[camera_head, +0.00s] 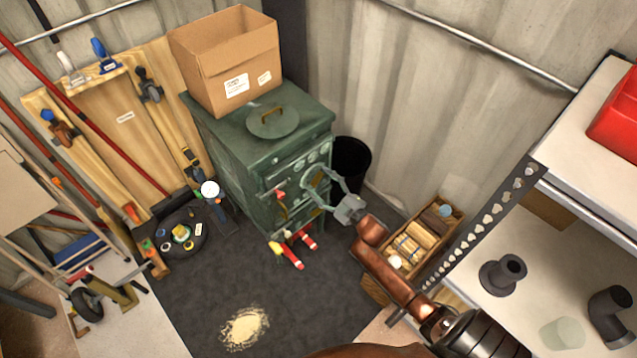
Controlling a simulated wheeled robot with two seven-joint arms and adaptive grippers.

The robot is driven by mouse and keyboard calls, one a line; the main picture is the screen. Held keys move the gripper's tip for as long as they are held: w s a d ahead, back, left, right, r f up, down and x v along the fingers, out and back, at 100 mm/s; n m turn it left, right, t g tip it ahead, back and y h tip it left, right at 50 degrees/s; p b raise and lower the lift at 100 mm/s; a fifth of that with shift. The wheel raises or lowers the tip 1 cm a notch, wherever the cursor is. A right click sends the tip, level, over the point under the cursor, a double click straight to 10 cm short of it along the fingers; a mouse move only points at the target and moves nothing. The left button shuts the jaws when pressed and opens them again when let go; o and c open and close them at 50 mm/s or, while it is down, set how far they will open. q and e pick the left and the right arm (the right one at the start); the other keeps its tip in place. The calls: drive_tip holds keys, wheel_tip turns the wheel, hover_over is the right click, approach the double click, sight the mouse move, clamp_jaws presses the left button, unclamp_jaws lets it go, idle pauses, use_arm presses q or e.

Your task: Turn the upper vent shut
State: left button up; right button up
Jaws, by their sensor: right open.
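A dark green stove (231,175) stands against the back wall, its front turned toward the lower right. Several pale round vent openings (312,157) show in a row near the top of its front; their setting is too small to tell. My right gripper (316,192) is open in front of the stove's front, just below this row. Its fingers cover part of the front, and I cannot tell whether they touch it. A red-tipped handle (280,195) is on the front to the gripper's left. My left gripper is not in view.
An open cardboard box (225,65) and a round lid (273,122) are on the stove top. Red-and-white objects (291,254) lie at its foot. A black bin (350,163), a wood crate (450,229) and a shelf (535,172) stand right.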

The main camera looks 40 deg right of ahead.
drive_tip(key=shift+w, duration=0.4)
drive_tip(key=shift+c, duration=0.2)
drive_tip(key=c, duration=1.1)
